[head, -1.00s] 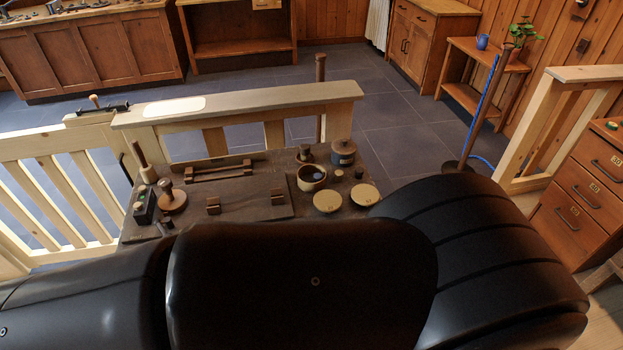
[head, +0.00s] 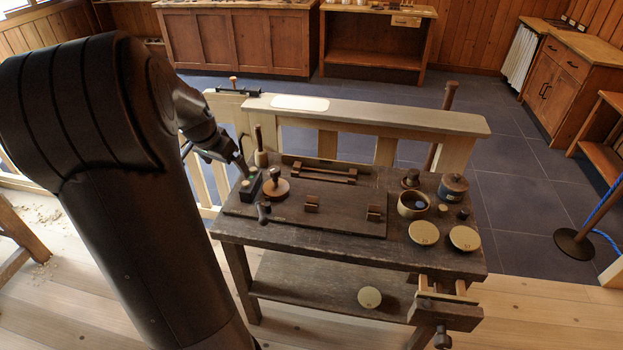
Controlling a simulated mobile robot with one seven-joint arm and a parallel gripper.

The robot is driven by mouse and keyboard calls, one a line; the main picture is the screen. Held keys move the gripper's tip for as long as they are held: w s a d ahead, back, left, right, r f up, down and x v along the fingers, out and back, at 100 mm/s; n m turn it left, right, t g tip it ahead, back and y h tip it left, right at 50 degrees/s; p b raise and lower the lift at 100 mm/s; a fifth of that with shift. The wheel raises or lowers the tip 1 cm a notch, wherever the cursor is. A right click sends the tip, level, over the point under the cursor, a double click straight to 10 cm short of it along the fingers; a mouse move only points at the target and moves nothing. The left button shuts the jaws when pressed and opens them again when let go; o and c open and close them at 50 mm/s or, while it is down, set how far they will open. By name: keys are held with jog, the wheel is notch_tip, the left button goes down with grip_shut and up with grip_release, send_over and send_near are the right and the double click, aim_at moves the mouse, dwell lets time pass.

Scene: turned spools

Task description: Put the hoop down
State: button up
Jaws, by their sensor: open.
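My gripper (head: 240,166) is at the left end of the dark workbench (head: 330,243), just above and behind a small dark box with green on top (head: 250,188). It is small and dark in the picture; it is open, and I see nothing held in it. I cannot tell whether it touches the box. I cannot pick out a hoop with certainty. A thin dark curved piece (head: 241,143) shows by the fence behind my gripper, but its shape is too small to tell.
A round wooden knobbed piece (head: 276,187) and an upright handle (head: 260,147) stand close to my gripper. A pale fence rail (head: 390,115) runs behind.

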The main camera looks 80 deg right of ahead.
jog(key=s+d+f+m+g, duration=0.2)
jog(key=s+d+f+m, duration=0.15)
jog(key=s+d, duration=0.45)
jog(key=m+g+y, duration=0.2)
jog(key=m+g, duration=0.4)
jog(key=m, duration=0.3)
send_near(418, 203)
jog(key=shift+m+g, duration=0.25)
jog(key=shift+g, duration=0.05)
jog(key=x, duration=0.4)
jog(key=shift+w+d+f, duration=0.1)
jog(key=shift+d+f, duration=0.1)
jog(key=shift+f, duration=0.15)
jog(key=shift+x, duration=3.05)
jog(key=shift+w, duration=0.1)
jog(key=c, duration=0.8)
jog(key=shift+c, duration=0.2)
